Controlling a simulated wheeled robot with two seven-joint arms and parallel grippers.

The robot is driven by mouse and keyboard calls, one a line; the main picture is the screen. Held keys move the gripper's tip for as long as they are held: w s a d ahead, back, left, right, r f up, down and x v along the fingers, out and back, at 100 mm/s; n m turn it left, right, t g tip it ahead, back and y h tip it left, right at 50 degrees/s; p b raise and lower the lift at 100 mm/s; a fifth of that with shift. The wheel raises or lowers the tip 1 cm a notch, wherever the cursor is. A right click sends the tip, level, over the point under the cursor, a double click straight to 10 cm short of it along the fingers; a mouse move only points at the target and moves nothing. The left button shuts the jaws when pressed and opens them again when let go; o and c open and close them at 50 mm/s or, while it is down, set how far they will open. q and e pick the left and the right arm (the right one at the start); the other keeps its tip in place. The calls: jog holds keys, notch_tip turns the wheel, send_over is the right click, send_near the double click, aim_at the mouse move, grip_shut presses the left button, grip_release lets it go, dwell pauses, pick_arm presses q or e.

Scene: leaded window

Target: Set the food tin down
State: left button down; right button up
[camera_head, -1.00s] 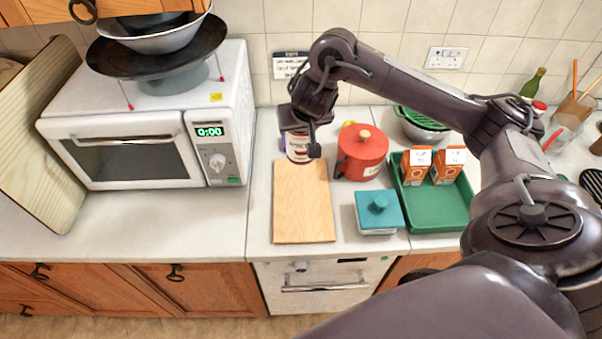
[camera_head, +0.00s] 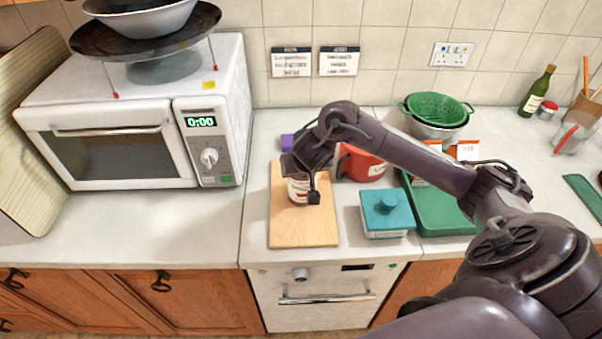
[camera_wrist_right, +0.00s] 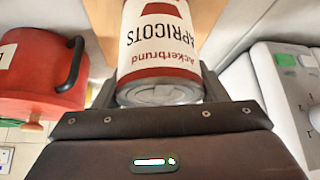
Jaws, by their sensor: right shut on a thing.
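The food tin (camera_head: 298,189) is a white can with dark red bands, and its label reads "Ackerbrund Apricots" in the right wrist view (camera_wrist_right: 160,40). My right gripper (camera_head: 303,182) is shut on the tin, and its dark body hides the tin's upper part in the head view. The tin is over the back half of a wooden board (camera_head: 302,228). I cannot tell whether its base touches the board. My left gripper is not in view.
A red pot (camera_head: 364,165) stands right of the board, partly behind my arm. A teal lidded dish (camera_head: 386,208) and green tray (camera_head: 440,213) are at right. A small purple object (camera_head: 287,142) sits behind the board. A microwave (camera_head: 120,130) is at left. The board's front is clear.

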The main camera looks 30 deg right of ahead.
jog(key=shift+f, duration=0.15)
jog(key=shift+f, duration=0.15)
jog(key=o, duration=1.3)
